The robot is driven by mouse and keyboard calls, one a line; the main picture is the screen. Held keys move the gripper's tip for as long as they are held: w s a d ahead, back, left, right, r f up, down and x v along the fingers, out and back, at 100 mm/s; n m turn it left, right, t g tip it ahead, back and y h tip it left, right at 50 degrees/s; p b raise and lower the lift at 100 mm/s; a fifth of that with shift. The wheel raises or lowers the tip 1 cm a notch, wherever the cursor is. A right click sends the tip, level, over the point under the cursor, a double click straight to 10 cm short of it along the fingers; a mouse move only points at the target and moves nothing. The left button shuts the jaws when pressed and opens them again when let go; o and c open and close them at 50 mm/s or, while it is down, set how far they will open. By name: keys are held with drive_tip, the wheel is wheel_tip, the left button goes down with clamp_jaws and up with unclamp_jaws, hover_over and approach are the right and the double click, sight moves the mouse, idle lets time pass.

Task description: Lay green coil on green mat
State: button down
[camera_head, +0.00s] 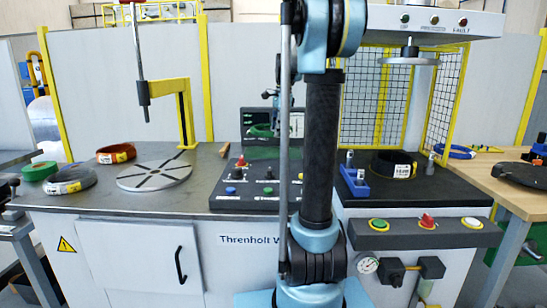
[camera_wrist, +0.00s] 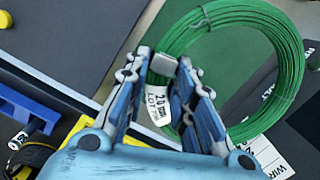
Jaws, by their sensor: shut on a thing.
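In the wrist view a green wire coil (camera_wrist: 290,62) with a white lot tag (camera_wrist: 157,104) fills the upper right. My gripper (camera_wrist: 175,85) has its blue fingers closed around the near left part of the coil, by a grey clip. A dull green surface (camera_wrist: 225,65) shows through the coil's opening; I cannot tell whether the coil touches it.
Another green ring (camera_head: 39,171), a grey coil (camera_head: 70,180) and an orange coil (camera_head: 116,153) lie on the left bench beside a slotted round plate (camera_head: 154,174). A black coil (camera_head: 394,163) and a blue rack (camera_head: 355,182) stand on the right bench under a press.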

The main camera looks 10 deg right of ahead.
drive_tip(key=shift+d, duration=0.2)
drive_tip(key=shift+f, duration=5)
drive_tip(key=c, duration=1.4)
unclamp_jaws()
drive_tip(key=shift+o, duration=0.2)
drive_tip(key=shift+r, duration=0.1)
drive_tip(key=r, duration=0.4)
drive_tip(key=d+r, duration=0.1)
drive_tip(key=r, duration=0.6)
drive_tip(key=shift+w+d+r, duration=0.1)
drive_tip(key=shift+d+r, duration=0.1)
drive_tip(key=shift+r, duration=0.2)
